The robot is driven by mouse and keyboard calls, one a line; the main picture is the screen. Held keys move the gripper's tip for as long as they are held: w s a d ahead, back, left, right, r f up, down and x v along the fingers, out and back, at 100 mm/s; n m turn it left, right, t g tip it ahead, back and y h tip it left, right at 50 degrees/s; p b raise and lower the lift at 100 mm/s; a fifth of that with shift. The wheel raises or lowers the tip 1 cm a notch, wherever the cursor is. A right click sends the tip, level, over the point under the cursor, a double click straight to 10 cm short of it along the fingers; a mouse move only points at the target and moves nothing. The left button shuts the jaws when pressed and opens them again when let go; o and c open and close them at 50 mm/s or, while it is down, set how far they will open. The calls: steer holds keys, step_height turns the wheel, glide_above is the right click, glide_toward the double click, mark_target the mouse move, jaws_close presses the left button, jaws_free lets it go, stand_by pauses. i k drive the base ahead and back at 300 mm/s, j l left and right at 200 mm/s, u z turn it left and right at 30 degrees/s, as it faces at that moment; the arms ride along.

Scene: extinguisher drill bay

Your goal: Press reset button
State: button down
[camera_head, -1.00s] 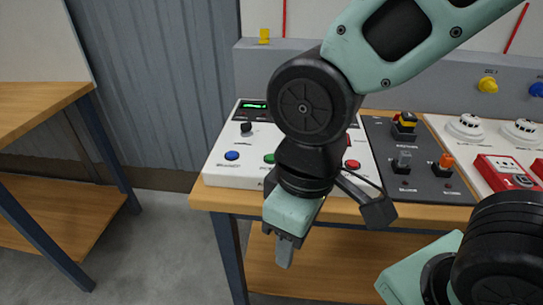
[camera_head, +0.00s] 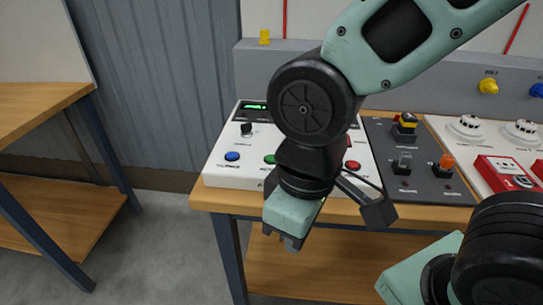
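A white control panel (camera_head: 218,175) on the workbench carries a blue button (camera_head: 232,156), a green button (camera_head: 270,159) and a red button (camera_head: 352,165). The labels are too small to read, so I cannot tell which one is the reset button. My arm covers the middle of the panel and partly hides the green button. My gripper (camera_head: 283,240) points down in front of the bench's front edge, apart from the buttons. Its fingertips are small and partly hidden behind the gripper body, so its opening is unclear.
The panel also has a black knob (camera_head: 246,129) and a green-lit display (camera_head: 255,107). To the right are a dark switch panel (camera_head: 428,188), smoke detectors (camera_head: 466,125) and a red call point (camera_head: 505,172). Another wooden bench (camera_head: 40,110) stands left, with open floor between.

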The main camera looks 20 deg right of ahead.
mark_target(269, 158)
steer(key=i+j, duration=0.1)
steer(key=j, duration=0.25)
steer(key=i+j, duration=0.1)
steer(key=j, duration=0.65)
steer(key=i+j, duration=0.15)
steer(key=j, duration=0.25)
steer(key=z, duration=2.05)
